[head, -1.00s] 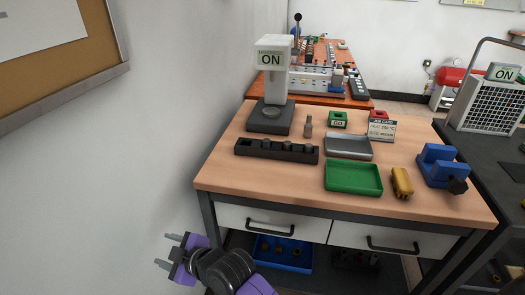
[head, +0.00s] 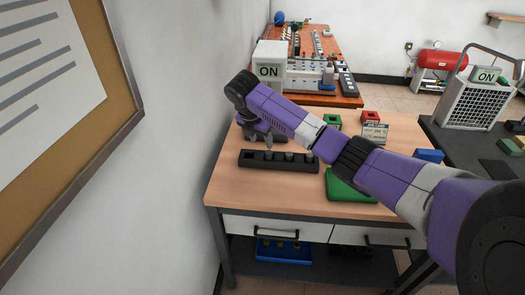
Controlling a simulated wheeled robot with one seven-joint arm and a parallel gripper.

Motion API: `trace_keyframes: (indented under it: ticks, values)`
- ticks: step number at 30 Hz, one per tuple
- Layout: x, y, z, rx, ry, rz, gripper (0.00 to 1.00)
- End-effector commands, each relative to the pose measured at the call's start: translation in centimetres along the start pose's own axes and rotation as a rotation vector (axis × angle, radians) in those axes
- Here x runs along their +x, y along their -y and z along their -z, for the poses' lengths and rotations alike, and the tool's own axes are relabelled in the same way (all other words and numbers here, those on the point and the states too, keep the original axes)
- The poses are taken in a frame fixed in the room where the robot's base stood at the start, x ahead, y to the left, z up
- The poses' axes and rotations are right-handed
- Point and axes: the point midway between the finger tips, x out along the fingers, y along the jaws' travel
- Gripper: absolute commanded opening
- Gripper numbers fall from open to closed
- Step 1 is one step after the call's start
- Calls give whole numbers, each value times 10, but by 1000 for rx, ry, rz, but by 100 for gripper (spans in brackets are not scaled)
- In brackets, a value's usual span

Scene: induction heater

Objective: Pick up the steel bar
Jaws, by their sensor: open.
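A black rack (head: 278,167) lies on the wooden workbench with several short round grey pieces (head: 290,156) standing in its holes. I cannot tell for sure which piece is the steel bar. A small upright grey piece seen earlier by the heater is hidden behind my arm. My gripper (head: 258,140) points down above and just behind the left part of the rack. Its fingers are apart and look empty. The induction heater (head: 270,70) with its "ON" sign stands at the bench's back left, its lower part largely hidden by my arm.
A green tray (head: 346,190) lies under my forearm, partly hidden. A green box (head: 332,121), a red box (head: 370,116) and a small sign (head: 374,133) stand behind. A blue vise (head: 429,156) is partly covered at the right. The bench's front left is clear.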

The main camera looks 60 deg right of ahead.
Motion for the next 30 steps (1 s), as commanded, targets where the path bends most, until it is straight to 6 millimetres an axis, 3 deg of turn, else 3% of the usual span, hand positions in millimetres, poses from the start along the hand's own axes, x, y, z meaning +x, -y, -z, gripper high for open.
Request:
trace_keyframes:
  ticks: [3,21,29,30]
  values:
    - [4,8,-9,-14,6,31,50]
    - [72,15,-5,-15,6,28,50]
    - [76,14,-4,-14,6,25,50]
    - [76,14,-4,-14,6,25,46]
